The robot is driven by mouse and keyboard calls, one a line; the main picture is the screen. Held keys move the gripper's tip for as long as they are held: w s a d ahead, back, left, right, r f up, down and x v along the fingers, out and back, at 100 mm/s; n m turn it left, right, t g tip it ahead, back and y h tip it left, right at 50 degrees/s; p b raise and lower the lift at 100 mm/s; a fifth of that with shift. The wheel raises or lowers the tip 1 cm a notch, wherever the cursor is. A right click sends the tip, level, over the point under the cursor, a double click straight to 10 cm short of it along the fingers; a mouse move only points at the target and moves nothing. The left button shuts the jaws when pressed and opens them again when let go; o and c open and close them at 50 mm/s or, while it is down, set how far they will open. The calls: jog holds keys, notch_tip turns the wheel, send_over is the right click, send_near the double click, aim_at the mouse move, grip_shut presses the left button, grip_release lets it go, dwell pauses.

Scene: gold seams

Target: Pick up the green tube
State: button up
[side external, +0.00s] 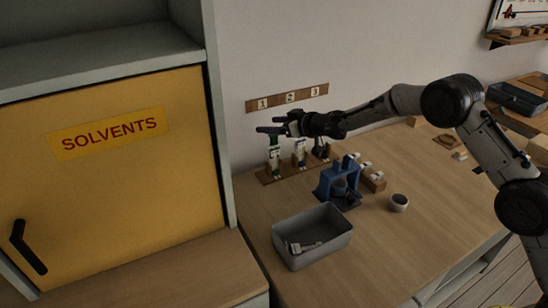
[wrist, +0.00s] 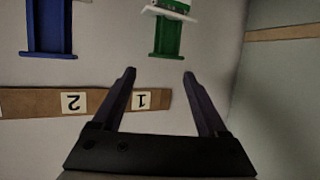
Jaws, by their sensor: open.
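The green tube (side external: 274,154), with a white label, stands upright at the left end of a wooden rack (side external: 288,173) in the side view. In the wrist view the green tube (wrist: 167,38) appears upside down at top centre, just beyond the fingertips, and its far part is cut off by the frame edge. My gripper (side external: 267,130) is beside the top of the green tube in the side view. In the wrist view my gripper (wrist: 158,74) is open, with nothing between its two dark fingers. I cannot tell the exact gap to the tube.
A blue tube (side external: 299,155) stands right of the green one; it also shows in the wrist view (wrist: 46,30). A numbered wooden strip (side external: 275,103) is on the wall behind. A blue stand (side external: 325,185) and grey bin (side external: 338,240) are in front. The yellow cabinet (side external: 110,200) is left.

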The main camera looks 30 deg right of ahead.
aim_at(275, 144)
jog(key=shift+g, duration=0.3)
notch_tip(275, 144, down, 6)
jog(key=shift+s+a+f, duration=0.1)
jog(key=shift+f, duration=0.15)
jog(key=f, duration=0.1)
jog(key=w+f, duration=0.1)
jog(key=f, duration=0.1)
jog(key=shift+w+a+f, duration=0.15)
jog(key=shift+a+f, duration=0.15)
jog(key=shift+f, duration=0.05)
jog(key=shift+w+a+f, duration=0.25)
jog(key=shift+w, duration=0.35)
grip_shut()
